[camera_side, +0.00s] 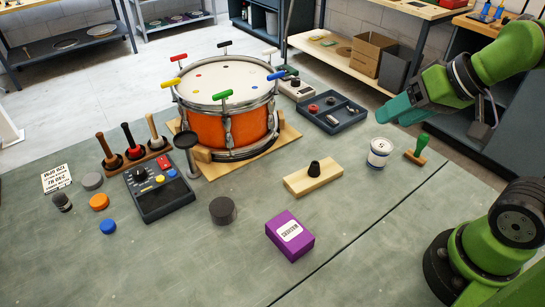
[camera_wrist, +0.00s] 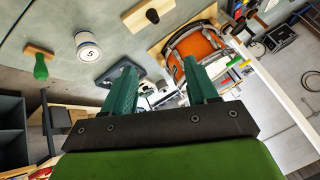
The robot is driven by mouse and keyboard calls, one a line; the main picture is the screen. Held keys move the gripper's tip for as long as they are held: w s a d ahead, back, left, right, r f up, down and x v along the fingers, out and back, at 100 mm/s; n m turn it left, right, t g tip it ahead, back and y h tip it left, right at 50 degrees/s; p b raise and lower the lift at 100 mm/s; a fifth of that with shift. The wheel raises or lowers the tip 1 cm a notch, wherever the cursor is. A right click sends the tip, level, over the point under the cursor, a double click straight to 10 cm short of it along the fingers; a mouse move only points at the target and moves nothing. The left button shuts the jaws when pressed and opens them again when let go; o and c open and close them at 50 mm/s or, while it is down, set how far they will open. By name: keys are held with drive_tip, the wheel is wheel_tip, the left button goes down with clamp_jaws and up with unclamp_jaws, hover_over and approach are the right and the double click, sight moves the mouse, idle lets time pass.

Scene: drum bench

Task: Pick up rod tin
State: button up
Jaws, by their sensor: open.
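A small white tin with a dark mark on its label (camera_side: 379,153), which I take to be the rod tin, stands upright on the grey bench, right of centre. It also shows at the upper left in the wrist view (camera_wrist: 88,46). My gripper (camera_side: 395,112) is above and slightly right of the tin in the side view, apart from it. In the wrist view my two teal fingers (camera_wrist: 160,80) are spread with nothing held between them. The tin lies to the left, outside the gap between them.
A green-handled wooden tool (camera_side: 416,150) lies right of the tin. A dark tray (camera_side: 345,127) with small parts is behind it. A wooden block with a black knob (camera_side: 313,178) and a purple box (camera_side: 290,237) are left and nearer. An orange drum (camera_side: 228,120) stands farther left.

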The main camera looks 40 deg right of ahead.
drive_tip(key=o, duration=0.5)
drive_tip(key=shift+o, duration=0.2)
drive_tip(key=m+g+h, duration=0.2)
drive_tip(key=m+g, duration=0.1)
drive_tip(key=g, duration=0.4)
hover_over(382, 144)
wheel_tip(382, 144, down, 6)
wheel_tip(382, 144, down, 17)
drive_tip(key=shift+r, duration=0.1)
